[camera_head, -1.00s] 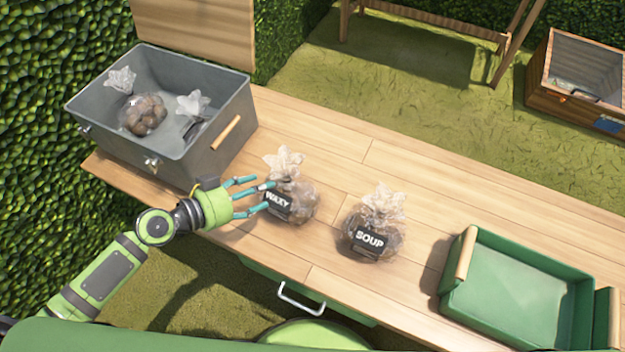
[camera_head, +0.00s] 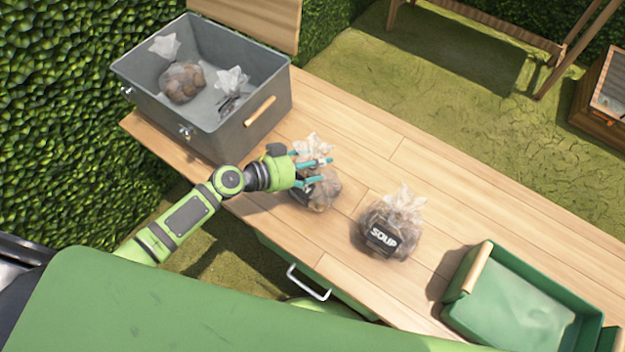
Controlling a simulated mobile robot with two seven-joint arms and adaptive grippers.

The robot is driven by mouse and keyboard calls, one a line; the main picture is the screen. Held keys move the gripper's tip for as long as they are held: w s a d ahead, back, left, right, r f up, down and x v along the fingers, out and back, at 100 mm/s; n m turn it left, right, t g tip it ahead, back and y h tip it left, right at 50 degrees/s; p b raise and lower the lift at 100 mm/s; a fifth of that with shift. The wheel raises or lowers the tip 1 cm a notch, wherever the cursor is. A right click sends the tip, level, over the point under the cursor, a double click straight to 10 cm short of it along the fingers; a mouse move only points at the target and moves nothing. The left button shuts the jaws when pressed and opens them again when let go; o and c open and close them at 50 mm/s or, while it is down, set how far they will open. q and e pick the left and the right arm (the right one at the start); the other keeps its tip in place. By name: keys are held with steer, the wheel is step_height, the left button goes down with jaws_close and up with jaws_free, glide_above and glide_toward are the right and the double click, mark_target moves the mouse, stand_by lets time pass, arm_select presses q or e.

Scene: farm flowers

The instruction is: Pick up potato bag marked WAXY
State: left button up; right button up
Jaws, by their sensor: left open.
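The potato bag marked WAXY (camera_head: 323,192) stands on the wooden table, a clear bag of potatoes with a gathered top. Its label is hidden behind my left gripper now; the earlier view shows the word WAXY. My left gripper (camera_head: 318,172) is open, with its teal fingers over and around the upper part of this bag. I cannot tell whether the fingers touch it. A second bag, labelled SOUP (camera_head: 392,226), stands to the right, apart from the gripper. My right gripper is not in view.
A grey box (camera_head: 228,136) at the table's left end holds a potato bag (camera_head: 182,82) and another clear bag (camera_head: 232,84). A green crate (camera_head: 477,268) with wooden handles stands at the right. The wooden table (camera_head: 420,165) is bare behind the SOUP bag.

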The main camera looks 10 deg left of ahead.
arm_select(q)
jaws_close()
steer(key=shift+r, duration=0.15)
